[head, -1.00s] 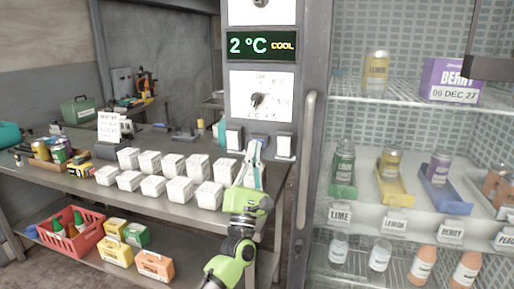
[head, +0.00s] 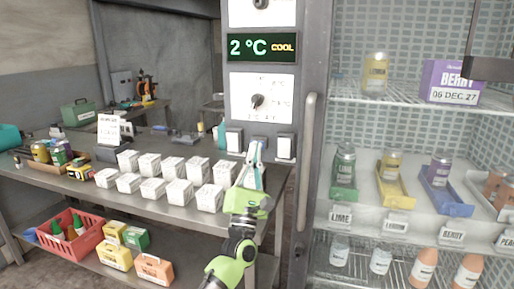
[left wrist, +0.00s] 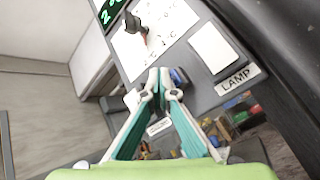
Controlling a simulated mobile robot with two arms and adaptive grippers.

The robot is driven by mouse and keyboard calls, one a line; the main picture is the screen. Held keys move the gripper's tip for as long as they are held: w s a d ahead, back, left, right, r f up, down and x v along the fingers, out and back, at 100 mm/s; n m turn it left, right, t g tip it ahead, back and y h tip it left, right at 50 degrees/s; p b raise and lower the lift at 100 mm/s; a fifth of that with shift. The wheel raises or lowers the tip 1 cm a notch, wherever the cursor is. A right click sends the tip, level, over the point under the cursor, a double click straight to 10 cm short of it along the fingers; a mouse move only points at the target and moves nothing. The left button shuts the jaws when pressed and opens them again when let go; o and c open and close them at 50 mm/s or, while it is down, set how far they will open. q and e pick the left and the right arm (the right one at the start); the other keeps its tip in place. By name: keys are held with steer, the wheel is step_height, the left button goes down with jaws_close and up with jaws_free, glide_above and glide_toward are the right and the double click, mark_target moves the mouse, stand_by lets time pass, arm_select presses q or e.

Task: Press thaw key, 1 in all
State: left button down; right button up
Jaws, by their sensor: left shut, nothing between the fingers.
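My left gripper (head: 254,149) is shut and empty, its fingertips at the lower part of the control panel, overlapping the middle key (head: 260,142). In the left wrist view the shut fingertips (left wrist: 159,76) cover most of this key, and a blue part (left wrist: 179,77) shows beside them. I cannot tell whether they touch it. A white key stands on each side: the left one (head: 234,140) and the right one (head: 284,147), which is labelled LAMP (left wrist: 238,79) in the wrist view. No thaw label is readable. My right gripper is not in view.
Above the keys are a temperature dial (head: 257,101) and a display (head: 262,46) reading 2 °C COOL. A vertical door handle (head: 306,160) stands to the right, beside the glass freezer. White boxes (head: 180,192) crowd the bench to the left.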

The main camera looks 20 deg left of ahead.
arm_select(q)
steer(key=shift+w, duration=0.2)
steer(key=shift+s, duration=0.15)
stand_by(0.5)
steer(key=shift+s, duration=0.75)
steer(key=s+p, duration=0.2)
steer(key=s, duration=0.3)
steer(key=shift+a, duration=0.1)
stand_by(0.5)
